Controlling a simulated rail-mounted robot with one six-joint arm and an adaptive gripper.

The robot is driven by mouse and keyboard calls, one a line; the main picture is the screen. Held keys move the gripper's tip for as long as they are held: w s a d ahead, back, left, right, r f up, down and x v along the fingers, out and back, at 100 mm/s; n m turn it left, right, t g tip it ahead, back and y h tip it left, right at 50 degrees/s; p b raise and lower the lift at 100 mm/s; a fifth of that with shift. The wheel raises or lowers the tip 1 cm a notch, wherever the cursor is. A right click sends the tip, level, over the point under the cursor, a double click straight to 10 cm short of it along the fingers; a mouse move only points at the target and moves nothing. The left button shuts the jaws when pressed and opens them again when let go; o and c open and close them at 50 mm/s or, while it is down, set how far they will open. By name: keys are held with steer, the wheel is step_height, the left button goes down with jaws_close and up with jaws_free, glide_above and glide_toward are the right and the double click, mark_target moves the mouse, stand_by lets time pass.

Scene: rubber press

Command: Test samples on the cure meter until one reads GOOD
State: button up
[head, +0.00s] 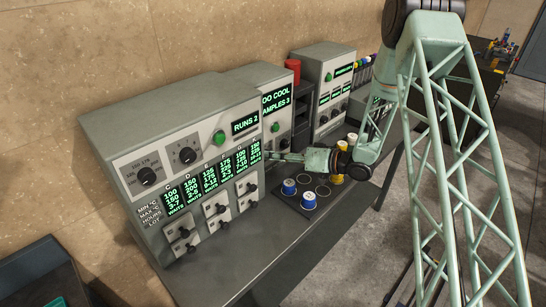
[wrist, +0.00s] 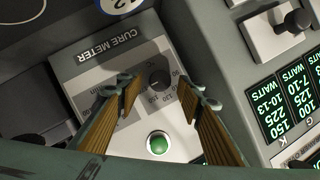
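The cure meter (wrist: 100,62), labelled CURE METER, lies below my gripper in the wrist view, with a dark knob (wrist: 159,79) and a lit green button (wrist: 158,143). My gripper (wrist: 157,90) is open and empty; its fingers frame the knob, but contact cannot be told. In the head view my gripper (head: 273,157) is beside the display partly reading "O COOL" and "AMPLES 3" (head: 275,97). Two blue-sided samples with white tops, one left (head: 289,187) and one right (head: 309,201), sit on a dark tray (head: 322,205). A numbered sample edge (wrist: 122,4) shows in the wrist view.
A large grey console (head: 165,125) with switches and a RUNS 2 display stands left. Another instrument (head: 325,75) and a red cylinder (head: 292,72) stand behind. Yellow items (head: 337,178) show near my arm. The bench front (head: 290,245) is clear.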

steer(key=v, duration=1.1)
steer(key=shift+w, duration=0.15)
stand_by(0.3)
